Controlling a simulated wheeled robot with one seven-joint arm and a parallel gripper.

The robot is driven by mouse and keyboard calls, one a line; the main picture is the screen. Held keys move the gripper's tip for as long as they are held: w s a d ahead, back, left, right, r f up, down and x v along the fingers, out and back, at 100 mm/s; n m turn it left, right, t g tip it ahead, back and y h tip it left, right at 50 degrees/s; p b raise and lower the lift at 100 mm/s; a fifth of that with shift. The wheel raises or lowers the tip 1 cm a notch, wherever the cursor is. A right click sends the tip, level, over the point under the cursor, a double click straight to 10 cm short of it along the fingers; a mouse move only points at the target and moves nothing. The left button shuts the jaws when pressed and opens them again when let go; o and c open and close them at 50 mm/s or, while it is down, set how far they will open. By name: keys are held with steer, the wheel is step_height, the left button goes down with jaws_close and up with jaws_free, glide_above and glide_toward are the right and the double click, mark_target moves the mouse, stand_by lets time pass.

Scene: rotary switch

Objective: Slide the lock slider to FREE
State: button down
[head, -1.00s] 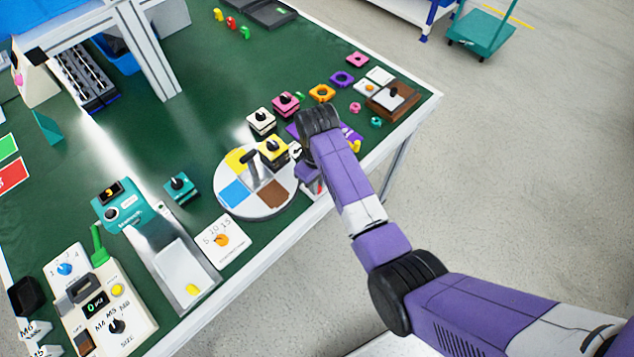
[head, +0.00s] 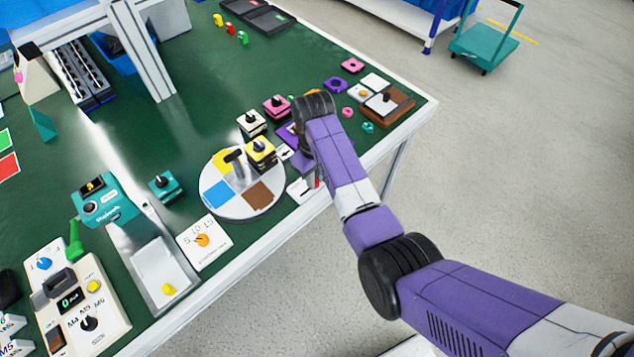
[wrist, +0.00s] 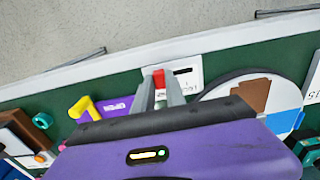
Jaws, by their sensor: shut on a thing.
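The lock slider is a small white plate with a dark slot (wrist: 187,72) and a red knob (wrist: 158,78) in the wrist view. In the head view the plate (head: 299,191) lies at the table's front edge beside the turntable, its red part (head: 317,183) just showing. My gripper (wrist: 159,84) points down at the plate, its two grey fingers on either side of the red knob and shut on it. The knob is at the left part of the plate in the wrist view, with the slot to its right. The plate's lettering is too small to read.
A round turntable with coloured sectors (head: 215,196) stands close to the plate, with a yellow-topped switch box (head: 261,153) by it. A purple block and a yellow handle (wrist: 84,108) lie on the other side. Several knobs and panels fill the green table (head: 200,130).

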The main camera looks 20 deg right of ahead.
mark_target(316, 180)
steer(key=shift+w+d, duration=0.1)
steer(key=shift+d, duration=0.1)
steer(key=c, duration=1.4)
jaws_free()
steer(key=shift+o, duration=0.2)
steer(key=shift+r, duration=0.1)
step_height(316, 180, up, 8)
steer(key=shift+f, duration=0.15)
